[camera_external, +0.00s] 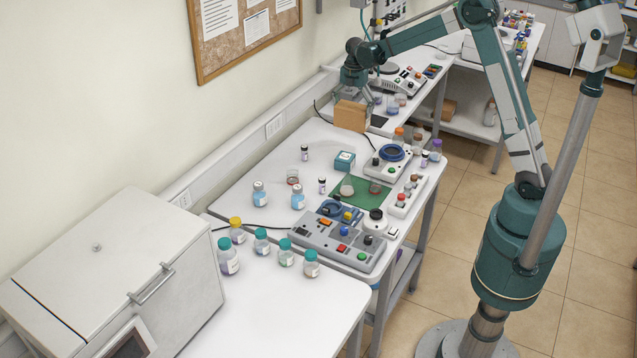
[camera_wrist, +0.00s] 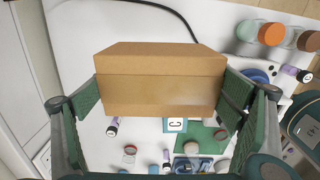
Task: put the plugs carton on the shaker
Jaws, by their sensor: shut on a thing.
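A plain brown carton (camera_external: 350,115), which I take to be the plugs carton, is held by my gripper (camera_external: 356,93) above the back left part of the middle table. In the wrist view the carton (camera_wrist: 160,80) sits between the green finger pads of my gripper (camera_wrist: 162,96), gripped at its left and right ends. No label shows on it. Which device is the shaker is not clearly marked. A white unit with a blue ring on top (camera_external: 391,153) stands at the right of the middle table, and it is partly visible in the wrist view (camera_wrist: 257,76).
A green mat (camera_external: 362,192), a teal box (camera_external: 345,160), small vials and blue-liquid bottles (camera_external: 298,198) stand below and in front. A grey control panel (camera_external: 335,243) is nearer. The table's left part is mostly clear.

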